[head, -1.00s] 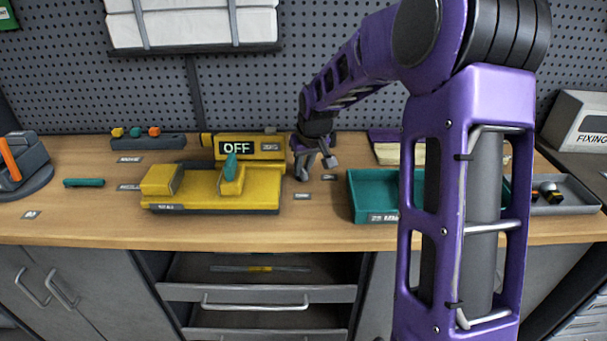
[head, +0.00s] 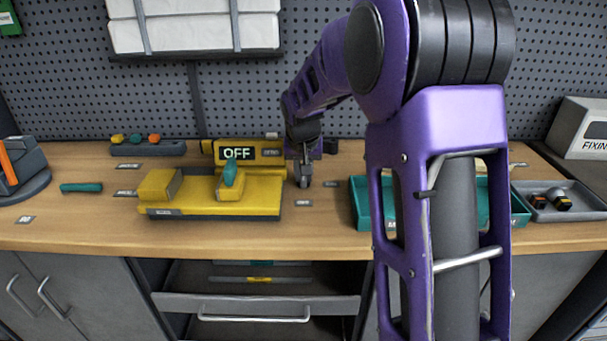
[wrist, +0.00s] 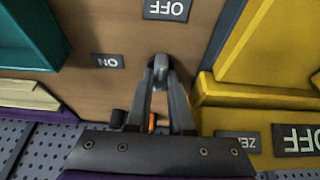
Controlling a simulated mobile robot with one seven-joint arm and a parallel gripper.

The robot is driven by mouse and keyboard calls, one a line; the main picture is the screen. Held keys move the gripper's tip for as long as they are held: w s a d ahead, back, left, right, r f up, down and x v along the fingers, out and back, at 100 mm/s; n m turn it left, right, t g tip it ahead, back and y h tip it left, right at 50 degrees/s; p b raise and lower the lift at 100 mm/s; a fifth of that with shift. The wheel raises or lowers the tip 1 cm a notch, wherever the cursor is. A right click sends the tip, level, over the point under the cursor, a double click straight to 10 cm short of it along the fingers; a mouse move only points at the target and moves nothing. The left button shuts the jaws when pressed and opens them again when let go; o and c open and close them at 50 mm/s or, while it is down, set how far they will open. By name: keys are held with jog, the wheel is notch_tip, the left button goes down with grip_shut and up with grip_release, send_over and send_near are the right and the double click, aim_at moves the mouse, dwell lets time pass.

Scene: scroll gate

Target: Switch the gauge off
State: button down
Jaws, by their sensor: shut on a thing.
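The yellow gauge (head: 215,208) lies on the bench with a teal piece (head: 233,174) standing on it. Its dark display (head: 238,153) reads OFF; part of the display (wrist: 298,139) also shows in the wrist view. My gripper (head: 304,183) points down just right of the gauge. In the wrist view my gripper (wrist: 161,85) has its fingertips closed together around a small grey piece, mostly hidden, that looks like a lever end. An OFF label (wrist: 168,9) and an ON label (wrist: 108,61) lie on the bench near the fingertips.
A teal tray (head: 362,210) stands to the right, partly behind my arm, with a grey tray (head: 590,211) beyond it. A loose teal piece (head: 81,188) lies at the left.

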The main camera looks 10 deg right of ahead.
jog(key=c, duration=0.8)
grip_release()
jog(key=p+v, duration=0.2)
jog(key=v, duration=1.5)
jog(key=shift+r+p, duration=0.15)
jog(key=shift+p, duration=0.2)
jog(key=shift+r, duration=0.1)
